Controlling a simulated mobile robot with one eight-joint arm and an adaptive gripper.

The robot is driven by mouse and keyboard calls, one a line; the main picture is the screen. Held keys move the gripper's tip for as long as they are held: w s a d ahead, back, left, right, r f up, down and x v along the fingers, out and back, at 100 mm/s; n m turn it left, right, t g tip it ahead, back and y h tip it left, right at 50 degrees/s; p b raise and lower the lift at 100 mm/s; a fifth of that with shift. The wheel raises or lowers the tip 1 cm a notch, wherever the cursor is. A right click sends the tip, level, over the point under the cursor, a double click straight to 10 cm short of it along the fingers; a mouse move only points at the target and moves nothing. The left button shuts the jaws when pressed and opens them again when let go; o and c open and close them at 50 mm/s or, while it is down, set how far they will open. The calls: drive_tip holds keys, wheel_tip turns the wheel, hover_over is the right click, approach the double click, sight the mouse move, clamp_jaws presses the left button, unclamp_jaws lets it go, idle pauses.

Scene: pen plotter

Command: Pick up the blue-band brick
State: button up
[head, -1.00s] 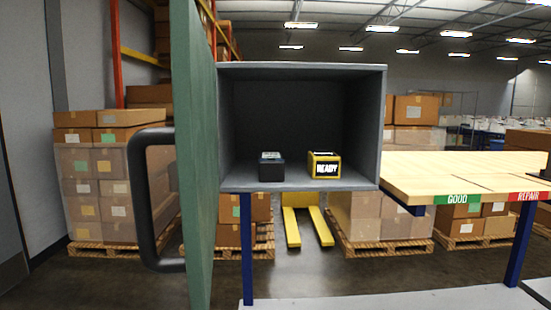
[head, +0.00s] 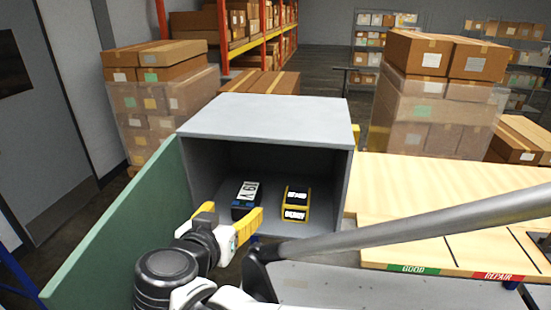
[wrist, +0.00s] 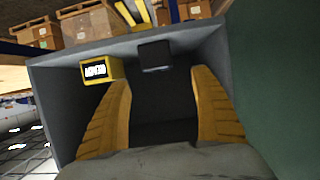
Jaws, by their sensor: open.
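A dark brick with a blue band and a white "19 V" label (head: 246,196) sits inside the open grey cabinet, on its floor at the left. It also shows in the wrist view as a dark block (wrist: 155,56), its band not readable there. My gripper (head: 229,217) is open and empty at the cabinet's mouth, in front of the dark brick. In the wrist view the yellow fingers (wrist: 163,80) stand apart, with the dark block beyond and between them, not touched.
A yellow-and-black brick (head: 295,204) stands right of the dark one. The cabinet (head: 270,112) has side walls and a roof; its green door (head: 115,235) is swung open at the left. A wooden bench (head: 430,230) with GOOD and REPAIR labels is at the right.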

sight(247, 200)
drive_tip(key=shift+w+r, duration=0.1)
drive_tip(key=shift+w, duration=0.25)
drive_tip(key=x, duration=0.4)
drive_tip(key=shift+w+a+f, duration=0.15)
drive_tip(key=shift+w+f, duration=0.05)
drive_tip(key=shift+w, duration=0.05)
drive_tip(key=shift+w+d+f, duration=0.1)
drive_tip(key=shift+w+d, duration=0.1)
drive_tip(key=shift+d, duration=0.05)
drive_tip(key=x, duration=0.2)
drive_tip(key=p+x, duration=0.1)
drive_tip(key=x, duration=0.2)
drive_tip(key=shift+s+d+f, duration=0.15)
drive_tip(key=shift+f, duration=0.15)
drive_tip(key=shift+s, duration=0.1)
drive_tip(key=shift+s, duration=0.1)
drive_tip(key=c, duration=1.5)
